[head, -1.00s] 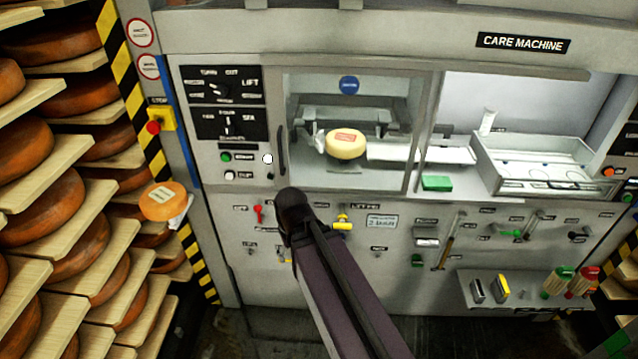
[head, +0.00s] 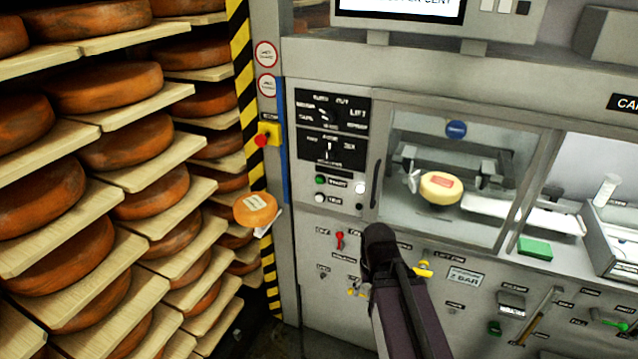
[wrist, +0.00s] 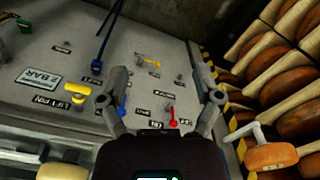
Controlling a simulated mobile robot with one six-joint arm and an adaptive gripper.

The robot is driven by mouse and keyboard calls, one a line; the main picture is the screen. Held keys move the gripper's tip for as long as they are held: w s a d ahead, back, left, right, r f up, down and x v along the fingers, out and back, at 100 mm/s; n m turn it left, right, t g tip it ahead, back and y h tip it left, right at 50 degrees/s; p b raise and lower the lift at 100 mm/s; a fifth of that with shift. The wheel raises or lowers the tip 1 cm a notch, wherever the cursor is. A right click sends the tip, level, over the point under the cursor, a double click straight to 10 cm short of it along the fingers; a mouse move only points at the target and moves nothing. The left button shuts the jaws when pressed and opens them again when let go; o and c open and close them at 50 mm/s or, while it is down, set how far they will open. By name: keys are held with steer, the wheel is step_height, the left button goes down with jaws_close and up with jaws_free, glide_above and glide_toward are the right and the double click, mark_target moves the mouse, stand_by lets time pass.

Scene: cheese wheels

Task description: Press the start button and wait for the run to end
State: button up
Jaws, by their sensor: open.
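The start button (head: 320,180) is a small green button on the machine's left control panel, beside a label that seems to read START. My gripper (wrist: 167,88) is open and empty in the wrist view, its two fingers spread over the lower panel of small knobs. In the head view my arm's dark end is below and right of the start button, apart from it in the picture; the fingers are hidden there. The care machine (head: 345,105) holds a pale yellow cheese wheel (head: 440,188) behind its window. A round white light (head: 360,187) is right of the start button.
A white button (head: 320,198) lies just below the green one. A red stop knob (head: 262,140) sits on a yellow box at left. Shelves of cheese wheels (head: 60,190) fill the left. A screen (head: 400,8) is cut off above.

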jaws_close()
stand_by(1.2)
